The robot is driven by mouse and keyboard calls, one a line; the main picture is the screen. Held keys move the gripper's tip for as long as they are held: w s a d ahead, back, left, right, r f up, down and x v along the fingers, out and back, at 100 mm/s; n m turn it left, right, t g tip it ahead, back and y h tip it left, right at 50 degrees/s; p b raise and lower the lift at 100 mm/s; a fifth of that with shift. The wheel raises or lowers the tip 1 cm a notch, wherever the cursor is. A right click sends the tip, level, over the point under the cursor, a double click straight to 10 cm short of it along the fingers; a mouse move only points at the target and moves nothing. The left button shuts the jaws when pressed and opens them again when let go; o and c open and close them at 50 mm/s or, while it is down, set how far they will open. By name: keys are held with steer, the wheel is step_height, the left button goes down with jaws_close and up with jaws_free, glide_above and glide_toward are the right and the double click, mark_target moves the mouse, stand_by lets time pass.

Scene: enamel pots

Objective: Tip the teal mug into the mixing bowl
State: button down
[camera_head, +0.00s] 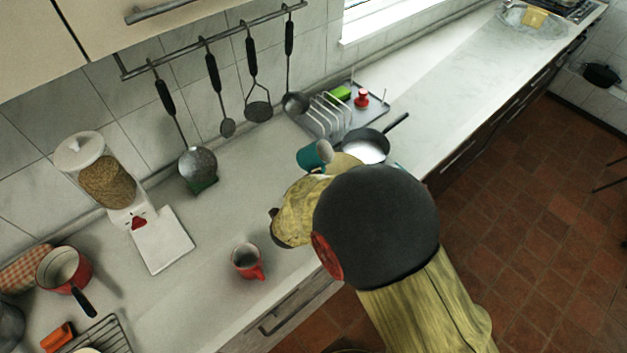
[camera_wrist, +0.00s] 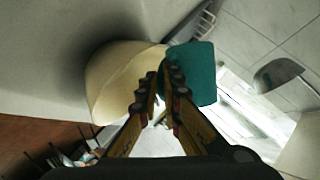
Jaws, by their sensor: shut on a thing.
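The teal mug (camera_head: 307,158) is tilted, with its grey opening towards the right, in the head view. It also shows in the wrist view (camera_wrist: 196,72), beside my fingertips. My gripper (camera_wrist: 163,76) is shut on the mug; the exact grip point is unclear. A cream mixing bowl (camera_wrist: 122,78) lies left of the fingers in the wrist view. In the head view only part of the bowl (camera_head: 345,161) shows, close to the right of the mug and largely behind my arm. The fingers are hidden there. I cannot see any contents leaving the mug.
A dark pan (camera_head: 365,149) stands just behind the bowl, its handle to the right. A dish rack (camera_head: 328,116) is behind that. A red mug (camera_head: 247,262) stands near the counter's front edge. Utensils hang from the wall rail (camera_head: 215,38). The counter right of the pan is clear.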

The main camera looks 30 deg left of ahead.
steer(key=shift+a+r+m+y+b, duration=0.1)
steer(key=shift+r+m+y+b, duration=0.3)
steer(key=shift+b, duration=1.4)
steer(key=shift+a+f+m+y+b, duration=0.1)
steer(key=shift+f+m+y+b, duration=0.95)
steer(key=shift+b, duration=4.95)
steer(key=shift+w+d+r+m+y+b, duration=0.1)
steer(key=shift+d+r+m+y+b, duration=0.2)
steer(key=shift+b, duration=1.2)
steer(key=shift+w+d+r+m+y+b, duration=0.2)
steer(key=shift+d+b, duration=0.25)
steer(key=shift+b, duration=1.05)
